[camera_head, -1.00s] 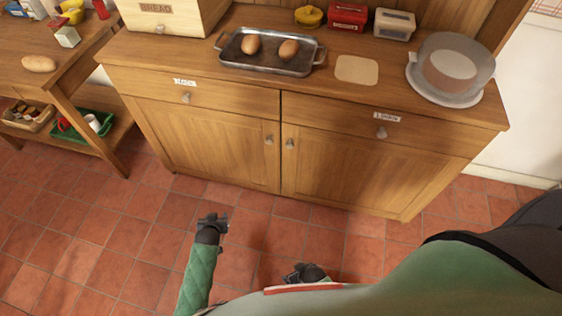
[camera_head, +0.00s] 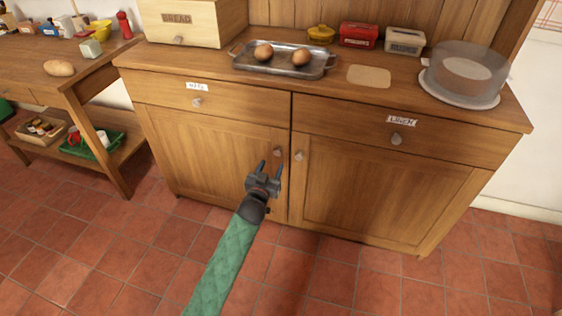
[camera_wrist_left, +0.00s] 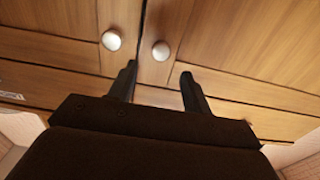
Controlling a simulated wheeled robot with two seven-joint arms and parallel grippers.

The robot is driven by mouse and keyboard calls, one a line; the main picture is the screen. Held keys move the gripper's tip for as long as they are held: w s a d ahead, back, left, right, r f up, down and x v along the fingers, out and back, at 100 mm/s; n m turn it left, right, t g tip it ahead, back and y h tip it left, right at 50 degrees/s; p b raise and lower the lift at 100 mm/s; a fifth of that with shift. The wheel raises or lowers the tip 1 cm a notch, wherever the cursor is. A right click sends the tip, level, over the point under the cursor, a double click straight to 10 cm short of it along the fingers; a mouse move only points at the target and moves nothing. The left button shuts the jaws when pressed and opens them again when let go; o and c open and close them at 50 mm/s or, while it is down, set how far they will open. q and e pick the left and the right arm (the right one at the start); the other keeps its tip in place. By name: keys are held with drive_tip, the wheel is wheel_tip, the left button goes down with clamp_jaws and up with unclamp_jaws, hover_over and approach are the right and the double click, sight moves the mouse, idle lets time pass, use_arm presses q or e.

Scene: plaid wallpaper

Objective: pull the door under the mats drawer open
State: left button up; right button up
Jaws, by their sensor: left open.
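The wooden cupboard has a left drawer (camera_head: 225,101) with a white label that seems to read MATS. The door (camera_head: 200,150) under it is shut, with a round knob (camera_head: 277,153) near its upper right corner. My left gripper (camera_head: 270,167) is open and empty, its fingers pointing up at the door just below this knob. In the left wrist view, which looks upside down, the door's knob (camera_wrist_left: 161,50) lies ahead of the gap between the open fingers (camera_wrist_left: 160,82), apart from them. My right gripper is out of view.
The right door's knob (camera_head: 299,155) is close beside, under the LINEN drawer (camera_head: 360,128). A tray (camera_head: 245,67) with two brown items and a covered cake stand (camera_head: 465,98) stand on top. A side table (camera_head: 75,85) is at left. The tiled floor in front is clear.

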sight(277, 153)
use_arm(q)
drive_tip(key=shift+x, duration=3.55)
drive_tip(key=shift+f, duration=0.1)
drive_tip(key=shift+a, duration=0.1)
clamp_jaws()
